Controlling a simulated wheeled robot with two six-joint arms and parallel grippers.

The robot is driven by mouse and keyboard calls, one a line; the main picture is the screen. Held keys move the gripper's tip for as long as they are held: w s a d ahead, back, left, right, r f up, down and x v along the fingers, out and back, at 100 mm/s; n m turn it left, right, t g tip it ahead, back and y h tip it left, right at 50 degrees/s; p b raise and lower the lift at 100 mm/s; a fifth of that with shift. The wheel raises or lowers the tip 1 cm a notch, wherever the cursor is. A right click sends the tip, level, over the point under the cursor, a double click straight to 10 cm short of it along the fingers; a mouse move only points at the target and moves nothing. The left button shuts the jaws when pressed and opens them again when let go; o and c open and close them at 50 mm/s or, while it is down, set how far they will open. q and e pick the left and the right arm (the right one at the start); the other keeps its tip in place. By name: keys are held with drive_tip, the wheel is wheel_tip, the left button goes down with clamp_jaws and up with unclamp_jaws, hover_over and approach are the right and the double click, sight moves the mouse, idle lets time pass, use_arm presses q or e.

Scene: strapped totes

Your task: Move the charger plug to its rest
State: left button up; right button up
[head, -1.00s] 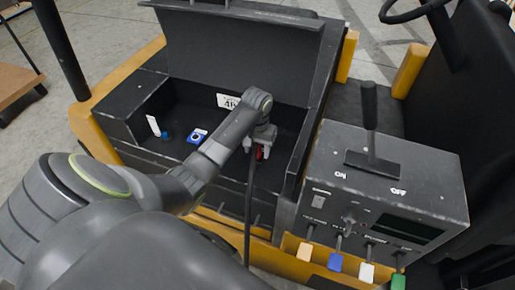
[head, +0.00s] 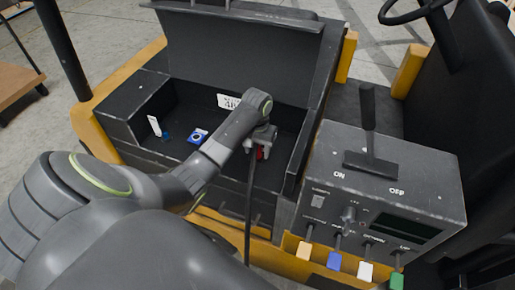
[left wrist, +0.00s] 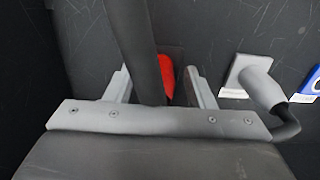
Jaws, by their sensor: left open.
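My left gripper (head: 262,152) reaches down into the open black compartment of the yellow vehicle. In the left wrist view its two fingers (left wrist: 160,88) stand apart, open, on either side of a red part (left wrist: 166,78), which seems to belong to the charger plug. The red part shows only as a small patch in the head view (head: 260,155). A thick black cable (head: 249,200) runs from there over the compartment's front edge and hides part of the red. A grey elbow-shaped fitting on a pale plate (left wrist: 252,78) lies beside the gripper; I cannot tell whether it is the rest.
A blue part with a round centre (head: 197,136) and a white tag (head: 154,126) are in the compartment's left half. The raised lid (head: 240,55) stands behind. A control box (head: 385,185) with a lever and several coloured tabs stands at right.

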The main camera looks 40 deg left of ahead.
use_arm(q)
clamp_jaws()
idle(0.4)
drive_tip(key=shift+r, duration=0.15)
drive_tip(key=shift+w+r, duration=0.1)
drive_tip(key=shift+r, duration=2.75)
